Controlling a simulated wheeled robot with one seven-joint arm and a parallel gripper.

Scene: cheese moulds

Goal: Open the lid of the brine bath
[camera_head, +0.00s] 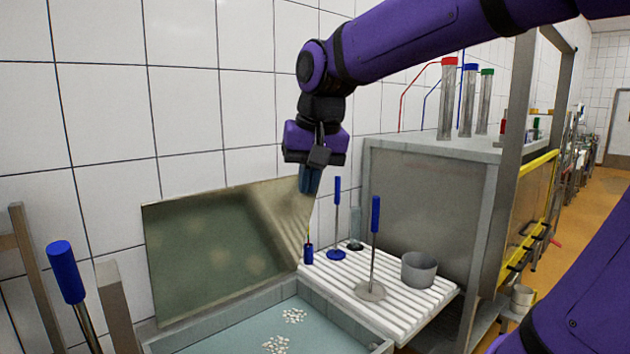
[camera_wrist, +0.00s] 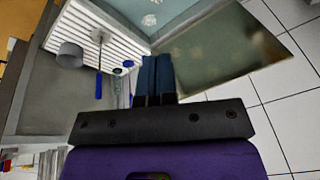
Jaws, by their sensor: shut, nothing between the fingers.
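The brine bath (camera_head: 215,331) is at the bottom of the head view, with pale liquid and small white bits in it. Its lid (camera_head: 215,240), a flat grey-green metal sheet, stands raised and leaning towards the tiled wall, with its lower edge along the back of the bath. The lid also shows in the wrist view (camera_wrist: 225,50). My gripper (camera_head: 309,182) points down with its blue fingers together and empty, by the lid's upper right corner. In the wrist view the fingers (camera_wrist: 157,75) overlap the lid's edge; I cannot tell whether they touch it.
A white slatted board (camera_head: 402,309) right of the bath holds a metal pot (camera_head: 419,270), blue-handled tools (camera_head: 375,230) and small bottles. A large steel tank (camera_head: 430,195) stands behind it. A blue-handled tool (camera_head: 66,275) stands at the left.

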